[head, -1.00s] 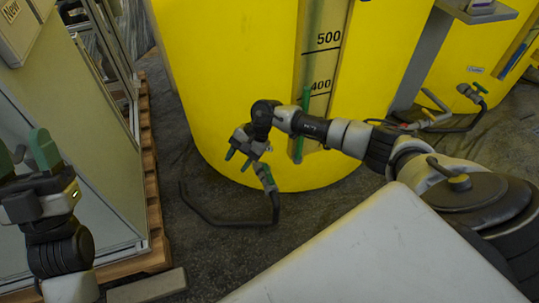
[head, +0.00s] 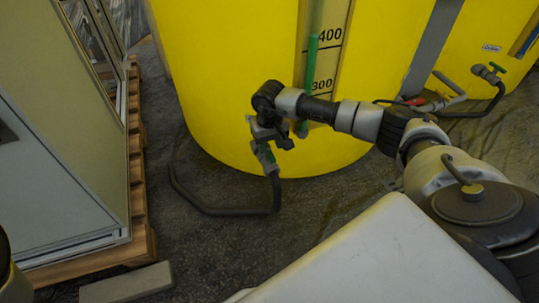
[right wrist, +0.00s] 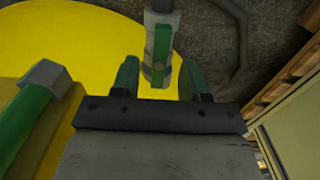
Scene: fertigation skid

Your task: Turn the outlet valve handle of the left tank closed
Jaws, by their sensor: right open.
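The left tank (head: 225,85) is the large yellow one in the head view. Its grey outlet valve (head: 267,160) sits low at its front, with a black hose running from it, and is partly covered by my right gripper (head: 262,146). In the right wrist view the green valve handle (right wrist: 162,48) lies lengthwise along the grey valve body. My right gripper's two green fingers (right wrist: 158,68) are open, one on each side of the valve, with gaps visible. Whether they reach the handle's depth I cannot tell. My left gripper is out of view.
A black hose (head: 225,210) loops over the floor. A cabinet (head: 60,180) on a wooden pallet (head: 138,200) stands at left. A second yellow tank (head: 500,30) with its own valve (head: 488,73) is at right. A green tube (right wrist: 28,120) is near my right wrist.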

